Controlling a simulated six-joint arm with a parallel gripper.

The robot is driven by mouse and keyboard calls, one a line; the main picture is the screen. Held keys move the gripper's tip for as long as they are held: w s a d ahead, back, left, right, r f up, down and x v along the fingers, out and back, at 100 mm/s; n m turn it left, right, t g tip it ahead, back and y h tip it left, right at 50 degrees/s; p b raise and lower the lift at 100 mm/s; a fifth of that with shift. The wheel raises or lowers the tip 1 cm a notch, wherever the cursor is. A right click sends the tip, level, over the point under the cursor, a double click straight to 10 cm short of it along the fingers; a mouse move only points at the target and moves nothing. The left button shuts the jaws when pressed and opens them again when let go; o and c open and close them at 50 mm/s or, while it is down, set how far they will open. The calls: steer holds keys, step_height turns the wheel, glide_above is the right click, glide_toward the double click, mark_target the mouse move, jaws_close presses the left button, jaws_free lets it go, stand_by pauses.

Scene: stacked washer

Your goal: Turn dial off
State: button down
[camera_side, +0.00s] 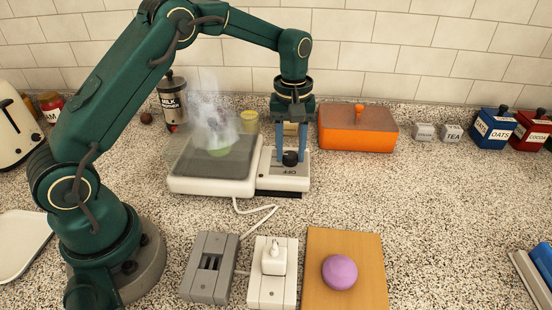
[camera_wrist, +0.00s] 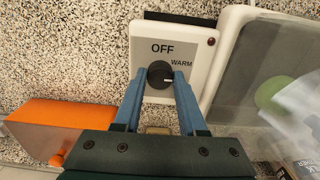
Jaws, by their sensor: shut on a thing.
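The black dial (camera_side: 290,158) sits on a white control panel (camera_side: 268,182) at the right end of the warming plate. In the wrist view the dial (camera_wrist: 160,74) has a white pointer mark aimed right, below the WARM label (camera_wrist: 181,63). The OFF label (camera_wrist: 162,48) is printed on the panel above the dial in that view. My gripper (camera_side: 290,152) reaches straight down from above. Its blue fingers (camera_wrist: 158,80) are shut on the dial, one on each side.
The glass-topped plate (camera_side: 185,183) carries a green item under steam. A milk canister (camera_side: 171,98) and an orange box (camera_side: 357,130) stand behind. A white cord (camera_side: 262,222) runs to the front, where a plug (camera_side: 273,258) sits. A purple ball (camera_side: 340,272) lies on a board.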

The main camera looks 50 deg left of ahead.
mark_target(291, 155)
steer(key=shift+r, duration=0.1)
steer(key=shift+c, duration=2.3)
jaws_free()
steer(key=shift+r, duration=2.55)
steer(key=s+d+r+m+t, duration=0.1)
steer(key=s+r+t, duration=0.1)
steer(key=s+r, duration=0.3)
steer(key=s+d+r+m+t, duration=0.1)
steer(key=s+r+t, duration=0.15)
steer(key=r, duration=0.45)
steer(key=s+f+m, duration=0.3)
steer(key=s, duration=0.3)
steer(key=s+f+m+t, duration=0.1)
steer(key=s+f+m, duration=0.1)
steer(key=s+m, duration=0.2)
steer(key=s, duration=0.3)
steer(key=shift+s+d+f, duration=0.15)
steer(key=shift+d+f, duration=0.25)
